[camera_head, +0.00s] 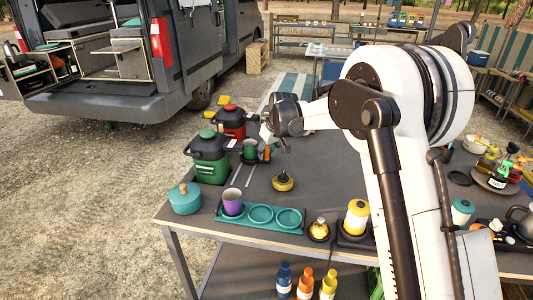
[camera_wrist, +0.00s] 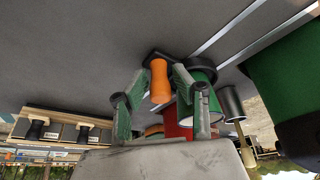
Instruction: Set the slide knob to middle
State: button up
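An orange upright knob (camera_wrist: 159,82) on a black base stands on the dark table; I take it for the slide knob. In the head view a bit of orange (camera_head: 267,151) shows below my gripper (camera_head: 268,137). In the wrist view the two fingers of my gripper (camera_wrist: 160,78) are apart, one on each side of the orange knob. A gap shows on the left; contact on the right cannot be told. Pale metal strips (camera_wrist: 218,38) run along the table near the knob. Whether the knob sits on a track is hidden.
A green cup (camera_head: 249,149) stands close beside the orange knob. A green jug (camera_head: 209,160) and a red jug (camera_head: 230,124) stand at the table's left edge. A yellow round knob (camera_head: 283,182), a purple cup (camera_head: 232,201) and a teal tray (camera_head: 250,222) lie nearer.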

jog(key=v, duration=1.2)
jog(key=shift+w, duration=0.1)
jog(key=shift+r, duration=0.1)
jog(key=s+d+r+m+t, duration=0.1)
jog(key=s+d+r, duration=0.25)
jog(key=s, duration=0.35)
jog(key=s+d+r+m+h, duration=0.1)
jog(key=s+d+r, duration=0.2)
jog(key=s+d, duration=0.3)
jog(key=s+d+r+m+t, duration=0.1)
jog(key=s+d+r, duration=0.2)
jog(key=s, duration=0.5)
jog(key=s+d+f+m+h, duration=0.1)
jog(key=s+d+f, duration=0.3)
jog(key=s, duration=0.7)
jog(key=s+d+f+m+t+p, duration=0.1)
jog(key=s+d+f+m, duration=0.2)
jog(key=s, duration=0.9)
jog(key=shift+d+f+h, duration=0.4)
jog(key=shift+d, duration=0.65)
